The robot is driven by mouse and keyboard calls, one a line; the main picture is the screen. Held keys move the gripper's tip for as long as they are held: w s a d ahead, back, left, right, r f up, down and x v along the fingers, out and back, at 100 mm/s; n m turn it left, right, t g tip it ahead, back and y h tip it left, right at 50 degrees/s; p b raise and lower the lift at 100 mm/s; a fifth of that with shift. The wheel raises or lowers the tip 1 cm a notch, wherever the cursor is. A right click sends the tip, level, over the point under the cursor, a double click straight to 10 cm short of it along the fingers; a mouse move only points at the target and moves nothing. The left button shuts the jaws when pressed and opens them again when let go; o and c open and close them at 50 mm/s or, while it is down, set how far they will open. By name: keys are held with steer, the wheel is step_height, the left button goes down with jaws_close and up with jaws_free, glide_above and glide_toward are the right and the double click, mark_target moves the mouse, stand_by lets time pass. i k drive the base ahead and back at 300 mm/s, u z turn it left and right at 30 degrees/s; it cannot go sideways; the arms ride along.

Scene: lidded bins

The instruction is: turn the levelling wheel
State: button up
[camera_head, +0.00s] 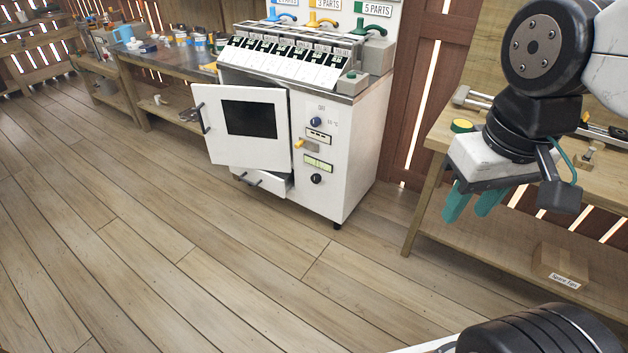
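I cannot pick out a levelling wheel for certain in this view. A white cabinet machine (350,180) stands at the centre back, with its door (215,140) swung open and a drawer (266,182) pulled out a little. Its front carries a blue knob (316,122), a yellow lever (299,145) and a black knob (316,179). My gripper (467,208) hangs at the right, pointing down, in front of the right wooden bench. Its two teal fingers are apart, with nothing seen between them. The gripper is apart from the machine, and my arm hides part of the bench top.
The right bench (425,195) holds a round yellow-topped item (462,125) and metal rails; a labelled box (561,267) sits on its lower shelf. A cluttered long bench (160,60) stands at the back left. The plank floor (170,270) in front is clear.

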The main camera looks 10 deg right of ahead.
mark_target(316, 178)
steer(key=u, duration=0.6)
steer(key=i, duration=1.4)
steer(key=z, duration=0.6)
steer(key=i, duration=0.35)
steer(key=z, duration=0.3)
